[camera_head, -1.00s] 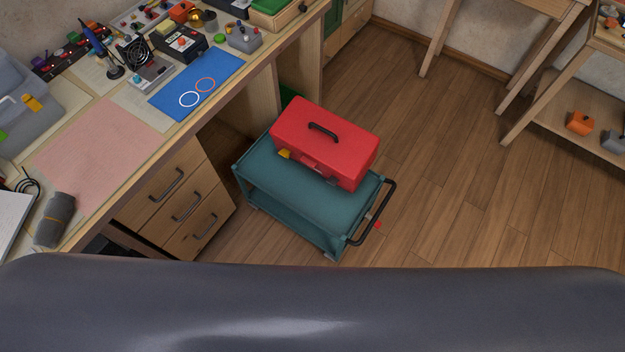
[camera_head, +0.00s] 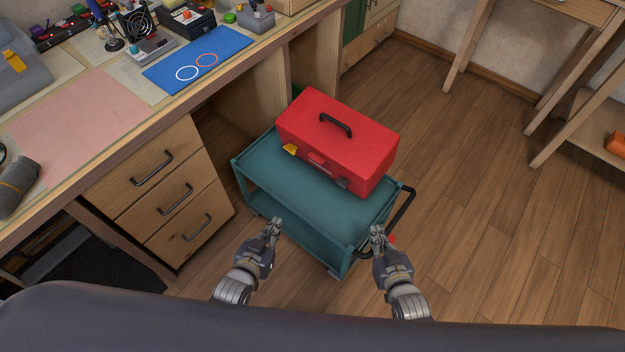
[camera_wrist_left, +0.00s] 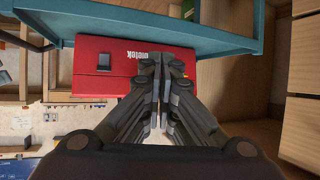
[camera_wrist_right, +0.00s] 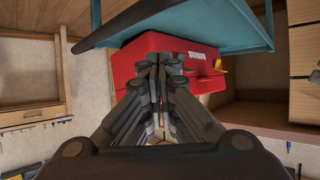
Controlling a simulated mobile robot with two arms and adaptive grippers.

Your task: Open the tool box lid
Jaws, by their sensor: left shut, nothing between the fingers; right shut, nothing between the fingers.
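A red tool box (camera_head: 338,140) with a black handle (camera_head: 336,125) on its lid stands on the top of a teal cart (camera_head: 300,190). Its lid is down. A yellow latch (camera_head: 290,149) shows at the left of its front. My left gripper (camera_head: 277,222) is shut and empty, in front of the cart's near left side. My right gripper (camera_head: 376,230) is shut and empty, near the cart's front right corner. Both are apart from the box. The box also shows upside down in the left wrist view (camera_wrist_left: 97,68) and the right wrist view (camera_wrist_right: 127,62), partly hidden by the fingers.
A workbench with drawers (camera_head: 170,190) stands to the left of the cart. A blue mat (camera_head: 215,50) and tools lie on it. The cart's black push handle (camera_head: 402,213) is beside my right gripper. Wooden floor (camera_head: 480,200) to the right is clear.

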